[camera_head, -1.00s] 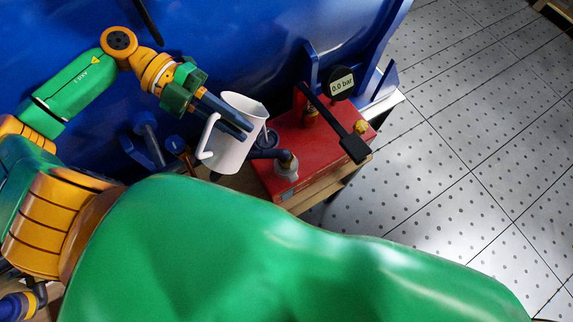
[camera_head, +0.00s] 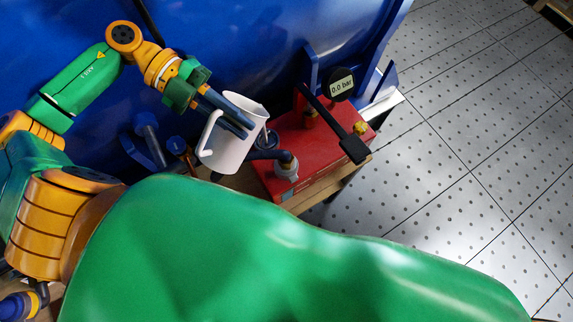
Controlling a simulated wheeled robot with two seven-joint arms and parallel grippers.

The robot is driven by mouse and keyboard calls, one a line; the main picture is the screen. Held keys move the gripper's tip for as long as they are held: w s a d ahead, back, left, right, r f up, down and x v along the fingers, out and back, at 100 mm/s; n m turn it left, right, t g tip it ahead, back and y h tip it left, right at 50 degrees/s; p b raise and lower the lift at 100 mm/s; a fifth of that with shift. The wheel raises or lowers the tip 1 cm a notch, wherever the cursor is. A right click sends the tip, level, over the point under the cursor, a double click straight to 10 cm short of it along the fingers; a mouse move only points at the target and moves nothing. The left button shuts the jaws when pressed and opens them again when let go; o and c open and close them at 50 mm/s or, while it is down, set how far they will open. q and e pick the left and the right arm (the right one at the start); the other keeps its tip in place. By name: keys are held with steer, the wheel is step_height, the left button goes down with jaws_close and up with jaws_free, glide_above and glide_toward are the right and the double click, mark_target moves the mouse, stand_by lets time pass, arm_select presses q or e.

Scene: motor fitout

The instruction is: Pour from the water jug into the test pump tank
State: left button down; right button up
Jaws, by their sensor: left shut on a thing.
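The white water jug (camera_head: 226,152) is held in the air by my left gripper (camera_head: 240,124), whose fingers are shut on its upper wall. The jug looks upright or slightly tilted, with its handle on the left and its spout toward the right. The red test pump tank (camera_head: 320,151) sits just right of the jug, with a gauge (camera_head: 341,85) reading 0.0 bar and a black lever. The jug overlaps the tank's left end in the picture; I cannot tell whether they touch. No water shows. My right gripper is out of view.
The tank stands on a wooden surface (camera_head: 325,187). A large blue wall (camera_head: 240,40) rises behind. Dark blue tools (camera_head: 148,142) lie left of the jug. A big green part fills the lower foreground. Tiled floor (camera_head: 460,130) is open on the right.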

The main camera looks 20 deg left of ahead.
arm_select(q)
steer(key=shift+w+r, duration=0.1)
steer(key=shift+r, duration=0.1)
stand_by(0.3)
steer(key=shift+r+p, duration=0.15)
steer(key=shift+p, duration=0.15)
steer(key=shift+w+d, duration=0.1)
